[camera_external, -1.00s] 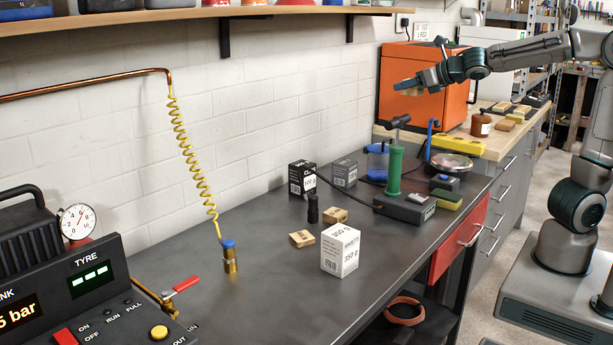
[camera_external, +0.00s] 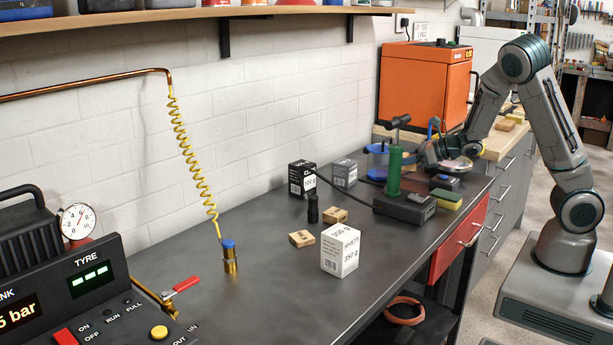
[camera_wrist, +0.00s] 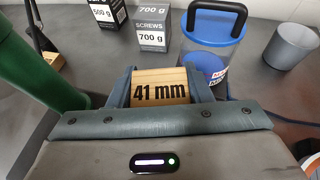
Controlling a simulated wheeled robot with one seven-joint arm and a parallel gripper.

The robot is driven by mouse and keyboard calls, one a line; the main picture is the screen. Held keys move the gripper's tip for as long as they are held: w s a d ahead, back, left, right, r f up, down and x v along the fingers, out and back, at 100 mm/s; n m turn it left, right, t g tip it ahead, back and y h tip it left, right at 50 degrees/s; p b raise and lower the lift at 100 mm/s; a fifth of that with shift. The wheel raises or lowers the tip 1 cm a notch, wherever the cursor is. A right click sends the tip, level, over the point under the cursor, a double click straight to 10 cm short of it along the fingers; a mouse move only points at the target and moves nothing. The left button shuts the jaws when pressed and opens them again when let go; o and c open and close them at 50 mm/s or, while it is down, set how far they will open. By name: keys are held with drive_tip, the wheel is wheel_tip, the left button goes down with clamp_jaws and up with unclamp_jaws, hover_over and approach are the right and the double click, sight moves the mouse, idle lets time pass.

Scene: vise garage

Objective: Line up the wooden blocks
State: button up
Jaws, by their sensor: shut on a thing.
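In the wrist view my gripper (camera_wrist: 160,80) is shut on a wooden block (camera_wrist: 160,94) marked "41 mm", held between its two fingers. In the external view my gripper (camera_external: 430,152) is low over the far end of the bench, just right of the green post; the held block cannot be made out there. Two small wooden blocks lie apart on the dark bench: one (camera_external: 302,239) left of the white box, and one (camera_external: 335,215) behind that box. More wood-coloured blocks (camera_external: 505,125) lie on the wooden counter at the back.
The green post (camera_external: 394,172), a blue-lidded clear container (camera_external: 377,160) and screw boxes (camera_wrist: 149,30) stand close to my gripper. A white rivet box (camera_external: 340,252) and a black cylinder (camera_external: 313,209) stand near the bench blocks.

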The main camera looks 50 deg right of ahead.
sight(409, 168)
drive_tip(key=f, duration=0.1)
drive_tip(key=s+f, duration=0.1)
drive_tip(key=d+f, duration=0.1)
drive_tip(key=shift+s+f, duration=0.15)
drive_tip(key=shift+f, duration=0.1)
drive_tip(key=shift+r, duration=0.1)
